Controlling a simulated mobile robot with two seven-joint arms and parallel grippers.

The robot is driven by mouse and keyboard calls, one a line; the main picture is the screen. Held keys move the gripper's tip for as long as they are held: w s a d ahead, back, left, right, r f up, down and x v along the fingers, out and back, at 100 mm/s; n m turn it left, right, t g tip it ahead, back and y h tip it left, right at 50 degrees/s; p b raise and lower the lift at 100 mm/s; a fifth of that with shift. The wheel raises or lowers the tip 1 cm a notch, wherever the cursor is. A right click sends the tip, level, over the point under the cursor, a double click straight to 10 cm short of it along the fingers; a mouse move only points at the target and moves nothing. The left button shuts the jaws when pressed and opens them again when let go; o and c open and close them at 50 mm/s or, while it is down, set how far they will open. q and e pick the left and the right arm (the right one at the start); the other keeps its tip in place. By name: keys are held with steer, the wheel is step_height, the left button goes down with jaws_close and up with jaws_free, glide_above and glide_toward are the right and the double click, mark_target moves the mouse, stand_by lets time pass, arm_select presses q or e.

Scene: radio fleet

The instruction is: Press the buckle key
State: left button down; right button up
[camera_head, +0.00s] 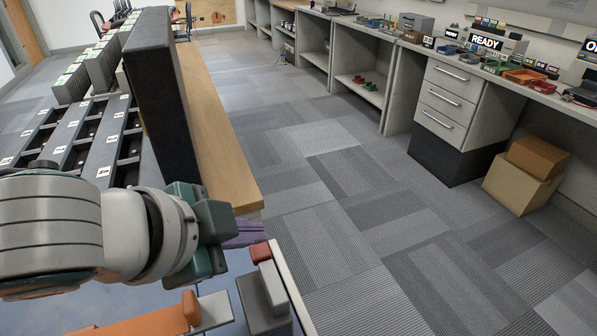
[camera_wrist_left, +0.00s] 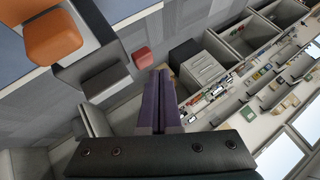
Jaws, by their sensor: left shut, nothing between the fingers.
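A small red block (camera_head: 260,251), which looks like the buckle key, sits at the end of a grey block (camera_head: 264,300) at the bottom centre of the head view. The red block also shows in the left wrist view (camera_wrist_left: 142,58), beside a dark grey block (camera_wrist_left: 106,82). My left gripper (camera_head: 262,232) comes in from the left with its purple fingers shut and empty. In the left wrist view its fingers (camera_wrist_left: 164,74) lie together, with the tips just right of the red block. I cannot tell whether they touch. My right gripper is not in view.
An orange piece (camera_head: 190,308) lies left of the grey block, near my left arm. A dark upright panel (camera_head: 160,95) and a wooden ledge (camera_head: 215,130) stand behind the gripper. Cluttered counters and drawers (camera_head: 449,100) line the right. The carpet between is clear.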

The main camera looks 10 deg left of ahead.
mark_target(252, 256)
arm_select(q)
steer(key=shift+f, duration=0.15)
stand_by(0.4)
steer(key=shift+f, duration=0.3)
steer(key=shift+f+b, duration=0.45)
steer(key=shift+f, duration=0.1)
stand_by(0.6)
steer(key=shift+r, duration=0.1)
steer(key=shift+r+p, duration=0.85)
steer(key=shift+p, duration=0.3)
step_height(252, 256, up, 5)
steer(key=p, duration=0.5)
steer(key=shift+r+p, duration=0.1)
steer(key=shift+p, duration=0.25)
